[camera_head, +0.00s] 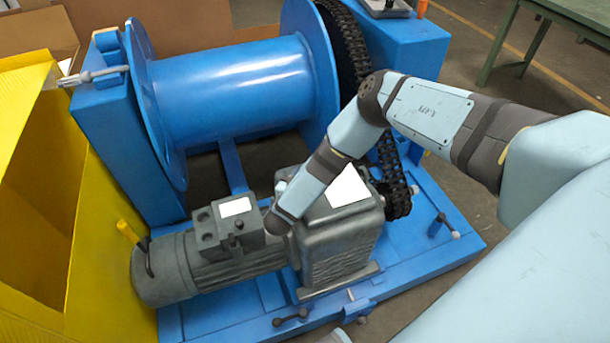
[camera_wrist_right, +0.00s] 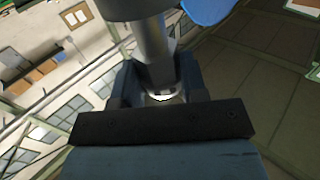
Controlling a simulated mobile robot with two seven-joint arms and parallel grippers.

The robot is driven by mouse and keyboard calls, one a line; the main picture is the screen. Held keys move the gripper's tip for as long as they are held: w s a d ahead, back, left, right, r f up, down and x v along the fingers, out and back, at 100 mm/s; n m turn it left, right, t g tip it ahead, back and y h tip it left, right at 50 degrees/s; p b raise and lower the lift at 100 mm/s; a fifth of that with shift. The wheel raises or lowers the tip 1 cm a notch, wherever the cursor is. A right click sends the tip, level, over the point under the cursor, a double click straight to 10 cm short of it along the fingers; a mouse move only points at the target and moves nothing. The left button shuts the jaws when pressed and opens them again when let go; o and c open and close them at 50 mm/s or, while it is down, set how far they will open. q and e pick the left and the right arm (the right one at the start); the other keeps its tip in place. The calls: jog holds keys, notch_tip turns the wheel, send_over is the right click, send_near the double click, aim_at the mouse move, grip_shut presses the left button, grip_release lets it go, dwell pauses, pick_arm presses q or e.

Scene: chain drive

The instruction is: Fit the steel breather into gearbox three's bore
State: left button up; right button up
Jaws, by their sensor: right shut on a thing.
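A grey gearbox (camera_head: 340,250) with a white plate on top stands on the blue base in the head view. No number or bore is readable on it; my right forearm and wrist cover part of its top. My right arm reaches in from the right, its dark wrist end over the gearbox's motor side. The right gripper is not clear in the head view. In the right wrist view my right gripper (camera_wrist_right: 160,80) is shut on a steel cylinder, the breather (camera_wrist_right: 153,42). A dark, wider part sits at its upper end. Whether it touches the gearbox cannot be told.
A grey motor (camera_head: 205,265) with a terminal box (camera_head: 232,228) adjoins the gearbox on the left. A blue drum (camera_head: 235,90) stands behind, with a black chain (camera_head: 352,45) at right. A yellow panel (camera_head: 95,200) borders the left. The base (camera_head: 425,240) has free room front right.

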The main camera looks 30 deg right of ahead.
pick_arm(q)
jog(key=shift+f, duration=0.35)
pick_arm(e)
jog(key=shift+f, duration=0.45)
jog(key=o, duration=1.1)
jog(key=shift+o, duration=0.2)
pick_arm(q)
jog(key=shift+a, duration=0.1)
jog(key=p, duration=0.2)
jog(key=r+p, duration=0.1)
jog(key=p, duration=0.2)
jog(key=shift+s+a+g+y, duration=0.2)
jog(key=shift+s+g+y, duration=0.1)
jog(key=shift+g, duration=0.1)
pick_arm(e)
jog(key=v, duration=1.3)
jog(key=shift+a, duration=0.4)
pick_arm(q)
jog(key=shift+r, duration=0.25)
pick_arm(e)
jog(key=shift+s, duration=0.15)
pick_arm(q)
jog(key=shift+a+r, duration=0.1)
pick_arm(e)
jog(key=shift+a, duration=0.1)
